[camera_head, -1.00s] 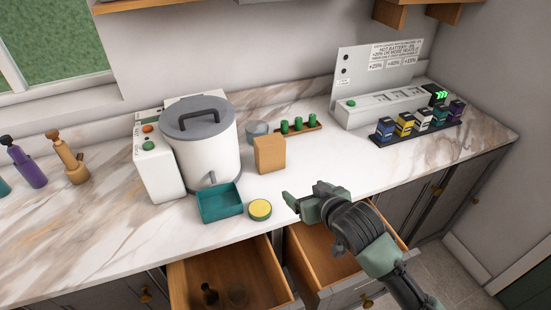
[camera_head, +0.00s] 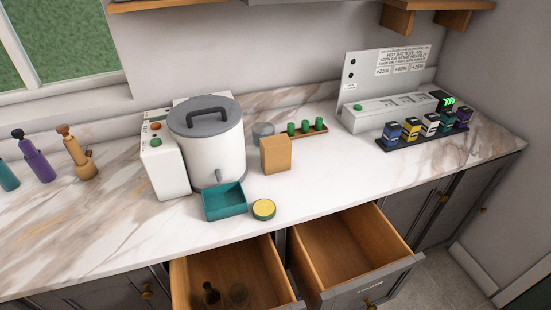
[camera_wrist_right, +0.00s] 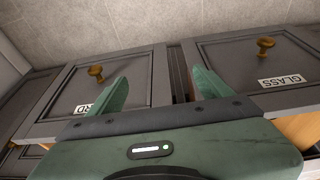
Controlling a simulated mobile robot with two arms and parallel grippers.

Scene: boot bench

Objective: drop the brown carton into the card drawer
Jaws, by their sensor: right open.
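The brown carton (camera_head: 275,155) stands upright on the counter, right of the white urn, with nothing holding it. The card drawer (camera_head: 350,248) is pulled open below the counter at the right and looks empty inside. Its front, with a partly hidden label ending in "RD", shows at the left of the right wrist view (camera_wrist_right: 135,82). My right gripper (camera_wrist_right: 155,85) is open and empty, over the drawer fronts. It is out of the head view, and my left gripper is in neither view.
The glass drawer (camera_head: 225,275) is open on the left, holding a bottle and a glass. A teal tray (camera_head: 225,202) and a yellow-topped tin (camera_head: 263,209) sit near the counter edge before the carton. The urn (camera_head: 208,135) stands left of it.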

